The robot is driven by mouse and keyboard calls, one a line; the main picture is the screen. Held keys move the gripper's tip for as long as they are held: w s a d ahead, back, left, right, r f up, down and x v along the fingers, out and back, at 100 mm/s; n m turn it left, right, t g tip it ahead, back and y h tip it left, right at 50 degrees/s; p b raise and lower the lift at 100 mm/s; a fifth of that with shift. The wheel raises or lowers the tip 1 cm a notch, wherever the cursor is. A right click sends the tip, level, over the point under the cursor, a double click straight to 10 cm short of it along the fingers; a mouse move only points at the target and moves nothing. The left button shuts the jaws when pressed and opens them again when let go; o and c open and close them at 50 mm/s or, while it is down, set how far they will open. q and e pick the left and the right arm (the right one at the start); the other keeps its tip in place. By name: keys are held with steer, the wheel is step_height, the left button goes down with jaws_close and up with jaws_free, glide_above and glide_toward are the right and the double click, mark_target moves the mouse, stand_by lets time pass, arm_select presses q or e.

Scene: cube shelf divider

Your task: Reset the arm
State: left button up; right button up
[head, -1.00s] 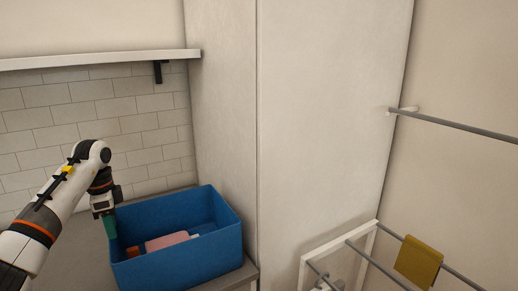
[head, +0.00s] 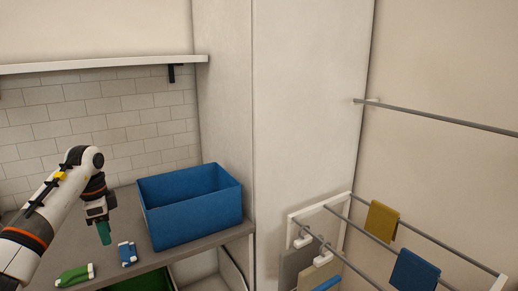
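My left gripper (head: 102,222) points down above the grey counter (head: 175,256), left of the blue bin (head: 195,222) and apart from it. A narrow teal piece (head: 104,234) shows at its tip. I cannot tell whether this is a held thing or part of the fingers, so the opening is unclear. My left arm comes in from the left edge, bent at the elbow. My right gripper is not in view. The inside bottom of the bin is hidden by its front wall.
A green packet (head: 75,275) and a blue-and-white packet (head: 127,254) lie on the counter's front. A green container (head: 140,283) sits below. At right, a rack holds a yellow cloth (head: 381,221) and a blue cloth (head: 414,271). A white shelf (head: 100,63) runs above the counter.

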arm_select(q)
steer(key=d+f+m+t+h, duration=0.2)
steer(key=d+f+m+h, duration=0.5)
steer(key=d+f, duration=1.2)
steer(key=s+d+f+n+t+h, duration=0.1)
steer(key=s+f+n+t+h, duration=0.15)
steer(key=f, duration=0.45)
steer(key=s+d+f+n+t+h, duration=0.15)
steer(key=f+n+t, duration=0.25)
steer(key=f, duration=0.4)
steer(key=s+a+f+n+y, duration=0.3)
steer(key=s+f+n+y, duration=0.1)
steer(key=s+f, duration=0.65)
steer(key=s+a+f+n+y, duration=0.3)
steer(key=s+f+n+y, duration=0.15)
steer(key=s+f, duration=0.55)
steer(key=s+f+g+y, duration=0.1)
steer(key=s+f+g, duration=0.2)
steer(key=s, duration=1.2)
steer(key=s+f+n+g+y, duration=0.1)
steer(key=s+f+g, duration=0.3)
steer(key=s, duration=1.2)
step_height(320, 180, down, 4)
steer(key=shift+f+y, duration=0.1)
steer(key=shift+y, duration=0.25)
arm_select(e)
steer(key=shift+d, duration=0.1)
